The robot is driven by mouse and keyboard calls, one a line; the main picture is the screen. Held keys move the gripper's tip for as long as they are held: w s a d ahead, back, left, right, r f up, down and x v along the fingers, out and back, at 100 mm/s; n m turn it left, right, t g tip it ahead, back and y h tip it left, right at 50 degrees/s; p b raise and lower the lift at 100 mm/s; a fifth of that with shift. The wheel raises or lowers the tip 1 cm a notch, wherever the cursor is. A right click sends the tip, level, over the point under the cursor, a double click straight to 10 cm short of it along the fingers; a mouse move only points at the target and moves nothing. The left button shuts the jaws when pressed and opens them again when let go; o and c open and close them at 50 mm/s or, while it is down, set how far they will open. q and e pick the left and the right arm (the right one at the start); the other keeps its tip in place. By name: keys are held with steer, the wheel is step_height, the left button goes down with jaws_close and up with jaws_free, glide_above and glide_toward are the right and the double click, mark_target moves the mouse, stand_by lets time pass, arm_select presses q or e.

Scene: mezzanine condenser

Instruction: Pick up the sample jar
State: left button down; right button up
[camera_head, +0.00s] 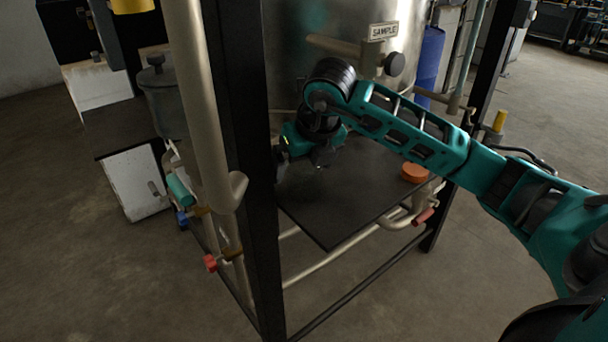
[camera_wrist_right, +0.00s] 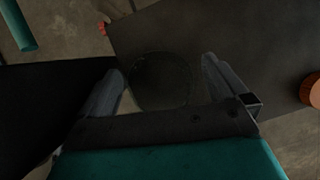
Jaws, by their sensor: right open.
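In the right wrist view a dark, see-through round shape, which looks like the sample jar (camera_wrist_right: 160,80), stands on the dark shelf (camera_wrist_right: 225,40). It lies between and slightly beyond the two fingers of my right gripper (camera_wrist_right: 163,88), which are spread apart and hold nothing. I cannot tell whether either finger touches it. In the head view my right gripper (camera_head: 318,157) is low over the shelf (camera_head: 350,205), in front of the metal tank; the jar cannot be made out there. My left gripper is not in view.
An orange round lid-like piece (camera_head: 415,172) lies at the shelf's right side. A black frame post (camera_head: 248,170) and a thick pipe (camera_head: 200,100) stand close left of the gripper. The tank (camera_head: 300,60), its spout and a SAMPLE sign (camera_head: 383,31) are above the shelf.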

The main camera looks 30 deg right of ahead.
steer(key=shift+x, duration=0.75)
steer(key=shift+c, duration=0.5)
steer(key=shift+r, duration=0.1)
steer(key=c, duration=1)
